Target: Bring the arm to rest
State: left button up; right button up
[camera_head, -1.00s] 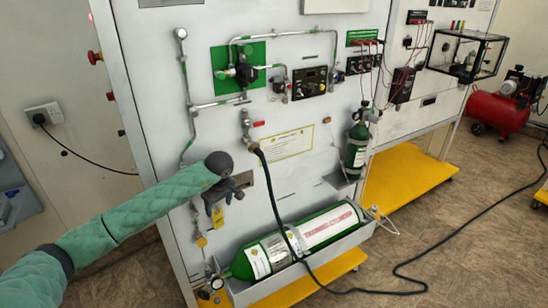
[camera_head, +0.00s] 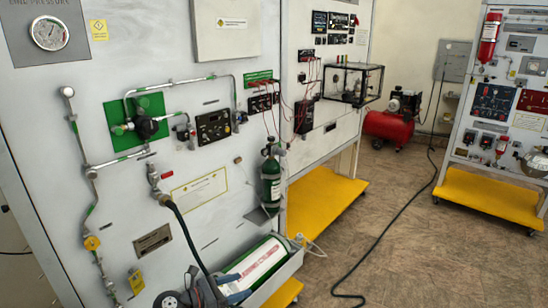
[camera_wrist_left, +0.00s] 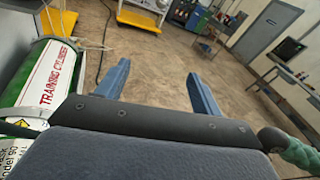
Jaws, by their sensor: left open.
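My left gripper (camera_head: 238,288) is at the bottom edge of the head view, in front of the trainer's lower part and overlapping the large green-and-white cylinder (camera_head: 262,262). Its two blue fingers stand apart in the left wrist view (camera_wrist_left: 158,72), with nothing between them but floor beyond. The cylinder, lettered "TRAINING CYLINDER", also shows at the left of the wrist view (camera_wrist_left: 48,82), beside the left finger. Most of my left arm is out of the head view. My right gripper is in neither view.
The grey trainer panel (camera_head: 60,110) fills the left, with a black hose (camera_head: 188,235) hanging down it. A small green cylinder (camera_head: 271,180) is mounted farther right. A yellow base (camera_head: 325,197) juts out low. Open floor (camera_head: 390,230) lies right, crossed by a dark cable.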

pick_arm(q)
jog(key=s+a+f+n+t+y, duration=0.25)
jog(key=f+n+y, duration=0.3)
jog(key=n, duration=0.65)
jog(key=s+a+f+n+t+y, duration=0.1)
jog(key=s+a+f+n+y, duration=0.4)
jog(key=n, duration=0.6)
jog(key=s+a+f+n+t+y, duration=0.1)
jog(key=s+a+f+n+y, duration=0.35)
jog(key=n, duration=0.75)
jog(key=s+d+f+n+g, duration=0.3)
jog(key=s+f, duration=0.5)
jog(key=s, duration=0.3)
jog(key=s+d+f+n+g+h, duration=0.1)
jog(key=s+d+f+n+g, duration=0.3)
jog(key=s, duration=0.8)
notch_tip(320, 180, down, 4)
jog(key=n+g, duration=0.2)
jog(key=g, duration=0.2)
jog(key=shift+s, duration=0.2)
jog(key=shift+d, duration=0.1)
